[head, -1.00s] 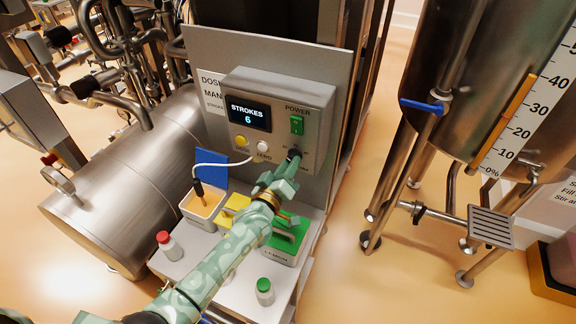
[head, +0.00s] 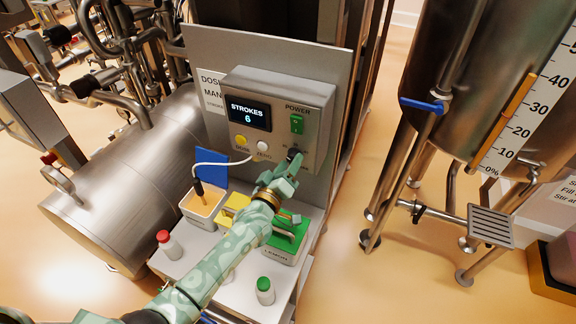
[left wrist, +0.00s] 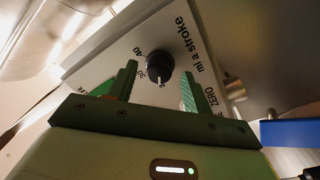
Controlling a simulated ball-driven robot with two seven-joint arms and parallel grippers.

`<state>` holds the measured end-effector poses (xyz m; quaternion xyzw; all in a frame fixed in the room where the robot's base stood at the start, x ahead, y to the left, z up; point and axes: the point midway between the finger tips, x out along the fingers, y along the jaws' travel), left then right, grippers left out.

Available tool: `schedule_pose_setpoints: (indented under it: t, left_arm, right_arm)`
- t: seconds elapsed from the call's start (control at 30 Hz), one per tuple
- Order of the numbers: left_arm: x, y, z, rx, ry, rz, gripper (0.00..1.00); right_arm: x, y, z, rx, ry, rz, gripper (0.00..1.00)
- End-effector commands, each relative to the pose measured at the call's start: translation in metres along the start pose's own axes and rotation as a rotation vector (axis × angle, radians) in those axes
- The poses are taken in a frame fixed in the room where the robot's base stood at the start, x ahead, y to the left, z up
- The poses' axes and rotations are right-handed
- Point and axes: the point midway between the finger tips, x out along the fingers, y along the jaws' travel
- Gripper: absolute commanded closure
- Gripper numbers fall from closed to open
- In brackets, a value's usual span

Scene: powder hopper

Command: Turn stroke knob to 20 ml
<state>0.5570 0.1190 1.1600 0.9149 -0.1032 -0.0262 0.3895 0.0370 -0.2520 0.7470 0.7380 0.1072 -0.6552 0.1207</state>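The stroke knob (left wrist: 159,64) is a round black knob on the grey panel labelled "ml a stroke" in the left wrist view. Small numbers including 30 and 40 stand around it; a pale mark shows at its lower edge, but its exact setting is hard to read. In the head view the knob (head: 296,153) is partly covered by my left gripper (head: 290,163). In the left wrist view the left gripper (left wrist: 159,76) is open, one green finger on each side of the knob, with visible gaps. My right gripper is not in view.
The dosing box (head: 280,100) carries a display reading STROKES 6, a green power switch (head: 297,124), a yellow button (head: 241,141) and a white button (head: 263,146). A cable hangs beside the arm.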

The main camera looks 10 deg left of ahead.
Motion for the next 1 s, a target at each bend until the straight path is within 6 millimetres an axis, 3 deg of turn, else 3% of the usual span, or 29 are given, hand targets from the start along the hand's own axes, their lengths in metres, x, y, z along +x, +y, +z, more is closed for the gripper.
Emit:
schedule_pose_setpoints:
  t: [0.17, 0.27, 0.7, 0.83, 1.0]
  left_arm:
    - [-0.006, 0.000, 0.000, 0.000, -0.001, -0.001, 0.50]
    - [-0.021, -0.001, 0.000, 0.000, -0.001, -0.001, 0.50]
    - [-0.133, -0.001, 0.001, 0.001, -0.002, -0.002, 0.50]
    - [-0.153, -0.001, 0.001, 0.000, -0.002, -0.001, 0.50]
    - [-0.163, -0.001, 0.000, 0.000, 0.000, 0.000, 0.50]
  right_arm:
    - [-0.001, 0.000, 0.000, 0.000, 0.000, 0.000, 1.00]
    - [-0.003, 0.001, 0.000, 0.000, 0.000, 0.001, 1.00]
    - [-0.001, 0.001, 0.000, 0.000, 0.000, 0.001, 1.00]
    - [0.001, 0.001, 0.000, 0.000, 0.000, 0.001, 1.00]
    - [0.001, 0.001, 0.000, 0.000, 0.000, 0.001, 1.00]
